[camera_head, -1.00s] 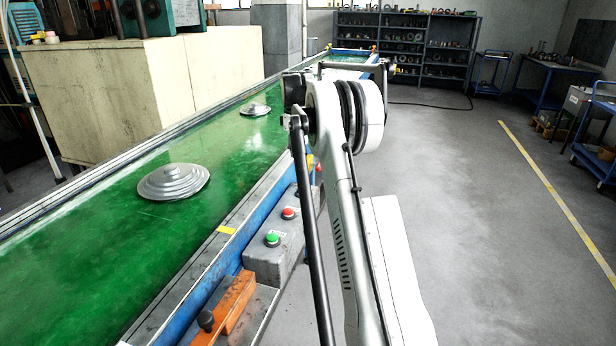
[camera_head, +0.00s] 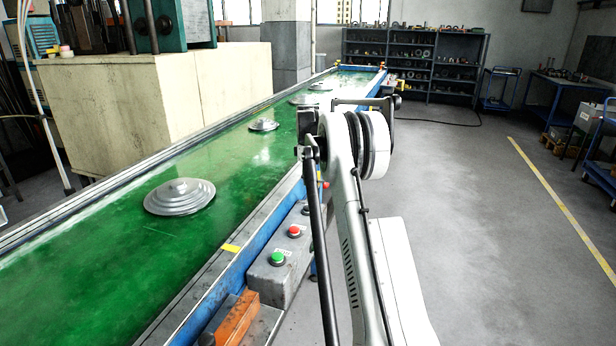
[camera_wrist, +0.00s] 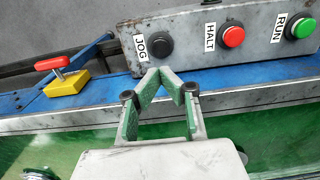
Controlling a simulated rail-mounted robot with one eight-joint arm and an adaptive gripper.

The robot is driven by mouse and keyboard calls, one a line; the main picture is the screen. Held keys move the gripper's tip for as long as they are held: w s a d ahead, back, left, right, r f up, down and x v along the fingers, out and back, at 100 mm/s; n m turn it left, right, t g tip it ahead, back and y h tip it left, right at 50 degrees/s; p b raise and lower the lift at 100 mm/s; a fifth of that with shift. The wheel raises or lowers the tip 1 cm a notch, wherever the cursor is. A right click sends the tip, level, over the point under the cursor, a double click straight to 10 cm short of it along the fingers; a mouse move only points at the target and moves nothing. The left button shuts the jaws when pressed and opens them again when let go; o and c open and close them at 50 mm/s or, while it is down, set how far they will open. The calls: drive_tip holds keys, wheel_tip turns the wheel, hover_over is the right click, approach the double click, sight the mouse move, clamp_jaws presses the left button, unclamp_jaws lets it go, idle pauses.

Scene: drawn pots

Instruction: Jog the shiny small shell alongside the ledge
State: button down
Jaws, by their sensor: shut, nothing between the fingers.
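Grey metal shells lie on the green conveyor belt (camera_head: 110,255): a wide stepped one (camera_head: 180,197) nearest, a smaller one (camera_head: 264,125) beyond, and two more (camera_head: 303,100) (camera_head: 320,87) farther along. Which is the shiny small shell is unclear. In the wrist view, part of a shiny round piece (camera_wrist: 38,173) shows at the lower left. The control box (camera_wrist: 195,50) has a black JOG button (camera_wrist: 159,45), a red HALT button (camera_wrist: 232,36) and a green RUN button (camera_wrist: 300,27). My gripper (camera_wrist: 161,72) is shut and empty, its tips just below JOG in the picture; contact is unclear. The arm hides it in the head view.
A red-handled yellow block (camera_wrist: 64,82) sits on the blue conveyor edge, left of the box in the wrist view. An orange block (camera_head: 238,317) is near the box. A large beige block (camera_head: 130,110) stands behind the belt.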

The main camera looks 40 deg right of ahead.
sight(308, 207)
wheel_tip(308, 207, down, 9)
drive_tip(key=shift+f, duration=0.15)
drive_tip(key=shift+f, duration=0.1)
idle(0.4)
